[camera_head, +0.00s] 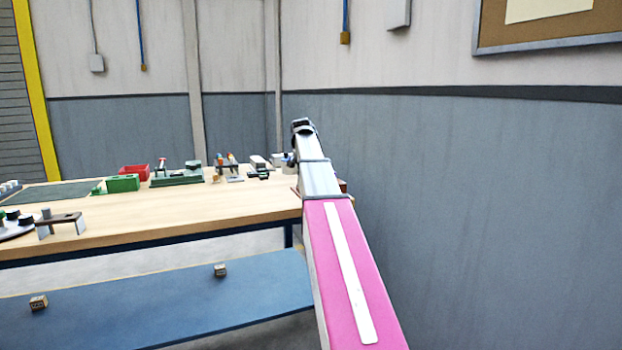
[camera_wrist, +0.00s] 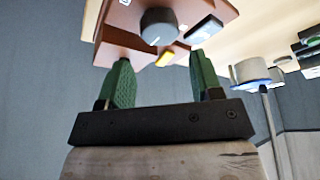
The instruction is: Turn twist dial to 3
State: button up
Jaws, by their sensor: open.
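In the wrist view, a round dark grey twist dial (camera_wrist: 160,27) sits on a reddish-brown panel (camera_wrist: 118,28). I cannot read its setting. My gripper (camera_wrist: 160,75) is open, with its two green fingertips pointing toward the panel. The dial lies beyond the fingertips, in line with the gap between them. Nothing is between the fingers. In the head view, my arm hides the dial and most of the panel, and my fingers cannot be made out.
On the panel, a dark block (camera_wrist: 204,29) and a yellow piece (camera_wrist: 166,59) lie close to the dial. A wooden table (camera_head: 200,209) holds a red bin (camera_head: 134,172), a green box (camera_head: 122,183) and several small items. A grey wall (camera_head: 480,200) stands close to the right of my arm.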

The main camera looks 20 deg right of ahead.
jog(key=shift+v, duration=2.05)
